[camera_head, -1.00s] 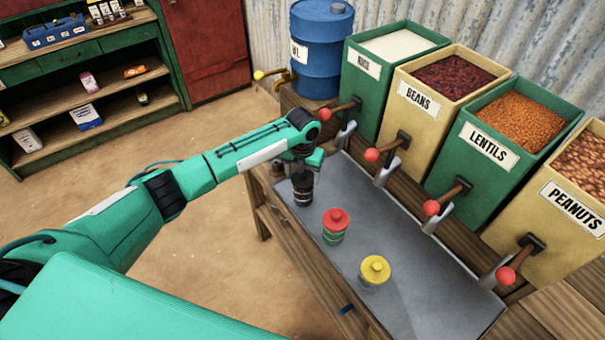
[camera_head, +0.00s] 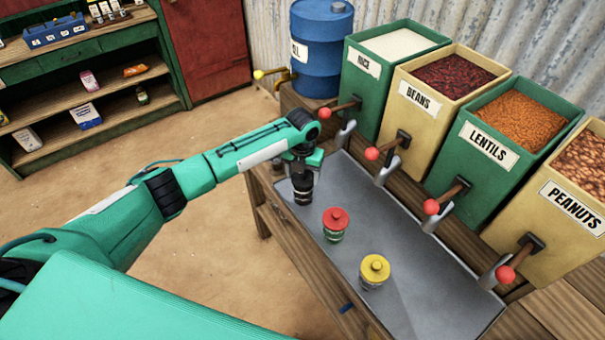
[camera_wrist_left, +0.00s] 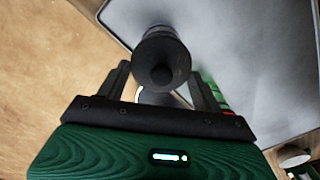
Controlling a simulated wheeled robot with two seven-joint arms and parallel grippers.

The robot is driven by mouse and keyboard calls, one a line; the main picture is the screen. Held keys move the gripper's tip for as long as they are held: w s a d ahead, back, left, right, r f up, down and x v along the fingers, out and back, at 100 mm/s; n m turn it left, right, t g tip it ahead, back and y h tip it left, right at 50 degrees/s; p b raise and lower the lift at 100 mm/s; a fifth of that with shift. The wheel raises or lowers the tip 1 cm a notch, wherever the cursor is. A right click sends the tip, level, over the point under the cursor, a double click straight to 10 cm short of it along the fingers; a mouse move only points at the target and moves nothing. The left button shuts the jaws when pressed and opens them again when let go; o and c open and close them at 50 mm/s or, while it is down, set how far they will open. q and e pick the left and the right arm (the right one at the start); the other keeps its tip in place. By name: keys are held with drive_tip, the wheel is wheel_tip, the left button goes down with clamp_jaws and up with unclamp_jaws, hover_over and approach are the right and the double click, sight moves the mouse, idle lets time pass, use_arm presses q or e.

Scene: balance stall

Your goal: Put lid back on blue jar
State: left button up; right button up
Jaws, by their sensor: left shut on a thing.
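A small dark jar (camera_head: 302,196) stands near the far left end of the grey tray top (camera_head: 345,190). No clear blue shows on it from here. A dark round lid with a knob (camera_wrist_left: 163,62) is over it; I cannot tell whether it rests fully on the jar. My left gripper (camera_head: 303,168) is above the jar, reaching down. In the left wrist view its fingers (camera_wrist_left: 160,80) stand on either side of the lid, and it is shut on the lid. My right gripper is not in view.
A red-lidded jar (camera_head: 334,222) and a yellow-lidded jar (camera_head: 374,270) stand nearer on the tray. Behind are levers with red knobs (camera_head: 372,154), spouts, and bins such as the beans bin (camera_head: 417,101). A blue barrel (camera_head: 322,50) stands at the back.

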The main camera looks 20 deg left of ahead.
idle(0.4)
use_arm(q)
drive_tip(key=o, duration=1.2)
drive_tip(key=shift+r+p, duration=0.7)
drive_tip(key=shift+r, duration=0.05)
drive_tip(key=shift+r+p, duration=2.25)
drive_tip(key=shift+r, duration=0.55)
